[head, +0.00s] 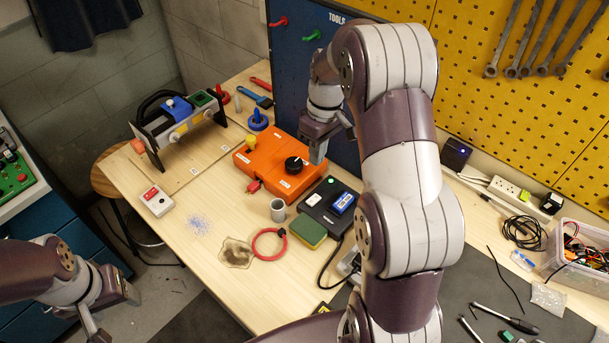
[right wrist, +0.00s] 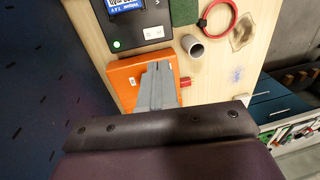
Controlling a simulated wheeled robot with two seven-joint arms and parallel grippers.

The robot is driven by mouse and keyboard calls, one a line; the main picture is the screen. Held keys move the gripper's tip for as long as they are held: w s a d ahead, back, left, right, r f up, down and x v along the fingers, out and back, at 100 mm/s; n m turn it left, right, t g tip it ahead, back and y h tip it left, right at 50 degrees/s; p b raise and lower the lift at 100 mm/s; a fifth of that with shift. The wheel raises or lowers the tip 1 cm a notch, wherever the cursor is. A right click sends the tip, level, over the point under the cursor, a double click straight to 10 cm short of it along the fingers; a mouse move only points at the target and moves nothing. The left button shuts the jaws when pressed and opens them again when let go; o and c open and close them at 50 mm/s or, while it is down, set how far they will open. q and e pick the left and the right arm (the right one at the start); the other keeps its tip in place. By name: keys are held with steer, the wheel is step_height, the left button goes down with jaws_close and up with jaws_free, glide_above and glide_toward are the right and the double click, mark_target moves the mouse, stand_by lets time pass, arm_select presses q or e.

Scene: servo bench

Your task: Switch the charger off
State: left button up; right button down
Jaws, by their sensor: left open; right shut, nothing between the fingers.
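The charger (head: 326,213) is a dark box on the wooden bench with a blue battery (head: 342,203) seated in it, a pale patch beside the battery and a small lit green light. In the right wrist view the charger (right wrist: 141,29) is at the top, its green light glowing. My right gripper (head: 318,153) is shut and empty, pointing down above the orange box, behind the charger. Its fingers (right wrist: 160,72) show over the orange box in the wrist view. My left gripper (head: 112,312) is open and empty, off the bench at the lower left.
The orange box (head: 285,170) with a black knob stands just behind the charger. A green sponge (head: 308,230), grey cup (head: 278,210) and red ring (head: 269,243) lie to its left. A cable runs from the charger's front. The blue tool panel (head: 290,80) rises behind.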

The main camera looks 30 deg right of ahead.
steer(key=b, duration=0.3)
glide_toward(310, 200)
steer(key=f, duration=0.4)
steer(key=a+f+p, duration=0.1)
steer(key=f, duration=0.1)
steer(key=shift+s+f, duration=0.15)
steer(key=shift+f, duration=0.2)
arm_select(q)
step_height(310, 200, down, 3)
steer(key=shift+r, duration=0.1)
